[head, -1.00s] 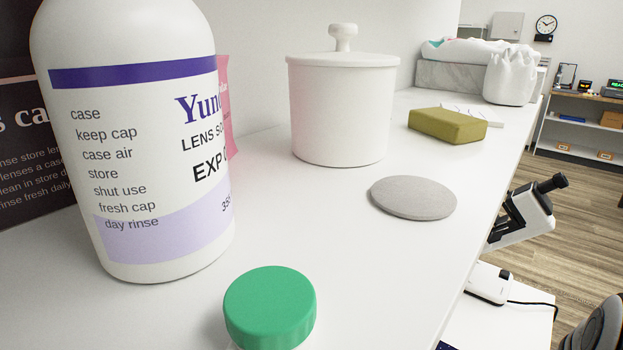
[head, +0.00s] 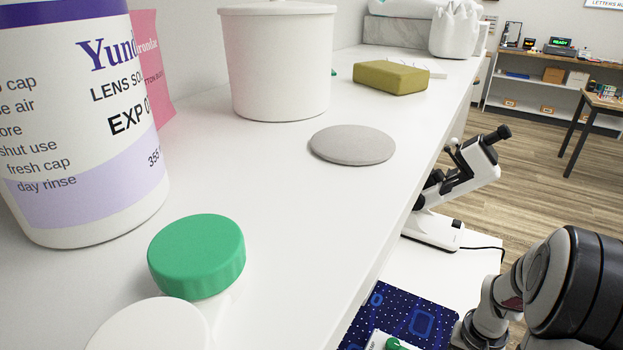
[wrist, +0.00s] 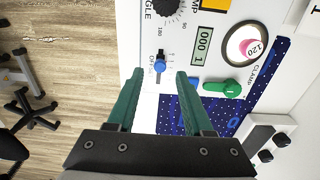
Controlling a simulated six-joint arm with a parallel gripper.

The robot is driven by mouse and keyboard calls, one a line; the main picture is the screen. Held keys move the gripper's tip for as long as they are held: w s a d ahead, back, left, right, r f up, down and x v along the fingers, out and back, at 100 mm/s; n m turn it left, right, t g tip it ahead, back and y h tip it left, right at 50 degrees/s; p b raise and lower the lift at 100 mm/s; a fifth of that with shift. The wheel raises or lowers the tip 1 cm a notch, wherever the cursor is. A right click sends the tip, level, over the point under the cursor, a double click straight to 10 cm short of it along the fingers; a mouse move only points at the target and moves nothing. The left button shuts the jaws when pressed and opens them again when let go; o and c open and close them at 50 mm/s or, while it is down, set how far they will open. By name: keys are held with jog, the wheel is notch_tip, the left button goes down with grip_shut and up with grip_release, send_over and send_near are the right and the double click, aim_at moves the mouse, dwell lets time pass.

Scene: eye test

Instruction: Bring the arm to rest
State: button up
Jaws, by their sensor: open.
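My gripper (wrist: 160,75) shows in the wrist view with its two green fingers apart and nothing between them. It is over a white instrument panel (wrist: 208,25) with a dial, a blue slider (wrist: 160,66), a small display (wrist: 203,46) and a green lever (wrist: 222,88) marked "CLAMP". I cannot tell the height above the panel. In the head view my arm (head: 575,285) shows at the lower right, beside the white shelf; my fingers do not show there.
On the shelf (head: 290,235) stand a lens solution bottle (head: 90,210), a green-and-white lens case (head: 195,255), a white jar (head: 275,70), a grey disc (head: 352,145) and an olive sponge (head: 390,77). A white microscope-like device (head: 460,180) stands lower, near a blue mat (head: 405,310).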

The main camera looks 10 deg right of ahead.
jog(key=shift+r, duration=0.6)
jog(key=shift+a, duration=0.1)
